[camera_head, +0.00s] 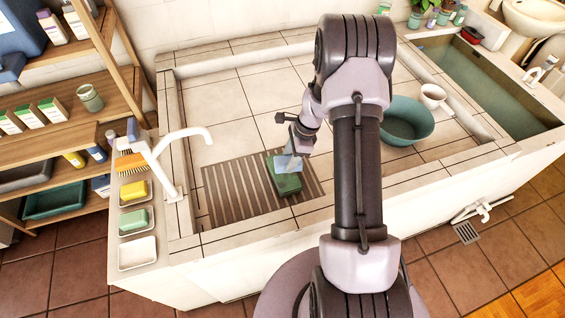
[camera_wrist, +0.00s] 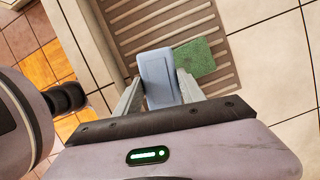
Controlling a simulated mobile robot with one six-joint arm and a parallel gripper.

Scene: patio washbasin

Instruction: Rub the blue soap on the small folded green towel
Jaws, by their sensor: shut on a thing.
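The blue soap (camera_wrist: 158,79) is a pale blue rounded block between the two fingers of my gripper (camera_wrist: 160,95). My gripper is shut on it. The small folded green towel (camera_wrist: 201,58) lies on the slatted rack, partly hidden behind the soap and a finger in the wrist view. In the head view, the towel (camera_head: 288,184) lies on the rack and the soap (camera_head: 287,164) is at its far part, held by my gripper (camera_head: 289,152). I cannot tell whether the soap touches the towel.
The brown slatted rack (camera_head: 235,196) lies on the tiled basin. A white faucet (camera_head: 160,170) stands at left, beside dishes with a yellow soap (camera_head: 133,191) and a green soap (camera_head: 133,220). An empty white dish (camera_head: 137,254) is nearest. A green bowl (camera_head: 405,120) and white cup (camera_head: 432,96) stand right.

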